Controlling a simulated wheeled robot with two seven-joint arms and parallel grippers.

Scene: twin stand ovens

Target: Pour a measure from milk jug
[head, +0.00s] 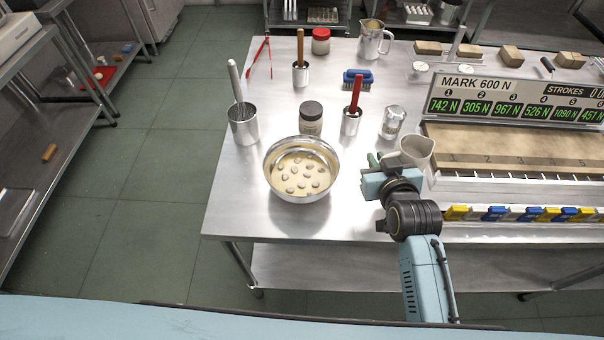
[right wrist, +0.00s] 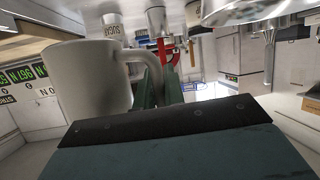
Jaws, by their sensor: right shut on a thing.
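The white milk jug (head: 417,150) is to the right of the mixing bowl in the head view, its mouth facing up and its body close to upright. My right gripper (head: 374,161) is shut on its handle; the green fingers (right wrist: 160,82) close on the handle beside the jug (right wrist: 95,80) in the right wrist view. The jug is apart from the bowl, and I see no stream of milk. The jug's inside is not clear. My left gripper is out of view.
The force display rig (head: 515,140) is close on the right. Bare tabletop lies left of the bowl (head: 235,200).

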